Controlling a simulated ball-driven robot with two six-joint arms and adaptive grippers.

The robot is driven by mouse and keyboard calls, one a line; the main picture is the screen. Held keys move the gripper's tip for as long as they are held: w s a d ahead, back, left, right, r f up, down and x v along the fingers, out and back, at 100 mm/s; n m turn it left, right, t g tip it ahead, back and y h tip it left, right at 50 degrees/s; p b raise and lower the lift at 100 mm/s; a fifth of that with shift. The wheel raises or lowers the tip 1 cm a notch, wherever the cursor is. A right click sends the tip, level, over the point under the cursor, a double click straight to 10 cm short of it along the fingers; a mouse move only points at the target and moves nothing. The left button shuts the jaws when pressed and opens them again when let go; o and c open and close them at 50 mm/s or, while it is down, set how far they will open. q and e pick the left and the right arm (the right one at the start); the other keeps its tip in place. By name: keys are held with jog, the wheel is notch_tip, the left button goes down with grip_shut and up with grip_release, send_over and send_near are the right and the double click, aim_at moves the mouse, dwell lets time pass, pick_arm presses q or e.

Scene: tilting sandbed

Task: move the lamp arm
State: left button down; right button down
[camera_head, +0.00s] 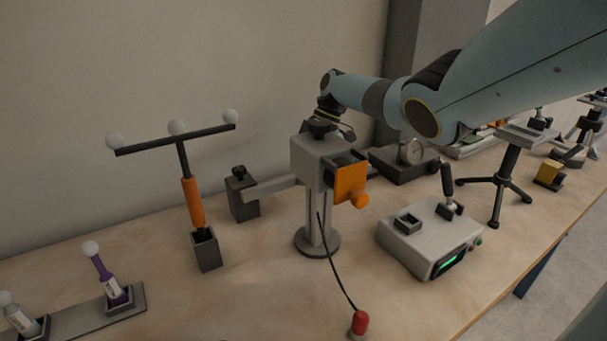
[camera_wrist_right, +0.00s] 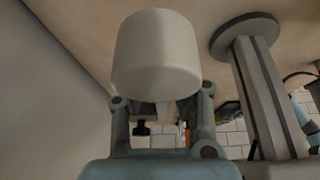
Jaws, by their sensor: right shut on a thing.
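A grey stand with a round base (camera_head: 317,242) and a post carries a boxy grey head (camera_head: 318,160) with an orange plate and knob (camera_head: 351,186). A light grey bar (camera_head: 270,187) runs left from the stand toward a dark block. I cannot tell for sure which part is the lamp arm. My right gripper (camera_head: 333,129) is at the top of the boxy head, partly hidden. In the right wrist view, a pale cylinder (camera_wrist_right: 157,55) sits between the fingers of my right gripper (camera_wrist_right: 160,104), which is shut on it. The post (camera_wrist_right: 265,95) stands beside it, apart. My left gripper is out of view.
A T-shaped rod with white balls (camera_head: 181,141) stands left. A grey box with a joystick (camera_head: 428,235) is at right. A small tripod (camera_head: 503,172) stands farther right. Bare tabletop (camera_head: 250,300) lies at front.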

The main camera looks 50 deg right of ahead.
jog(key=c, duration=1.2)
grip_release()
jog(key=shift+c, duration=0.2)
jog(key=v, duration=1.2)
jog(key=shift+f, duration=0.1)
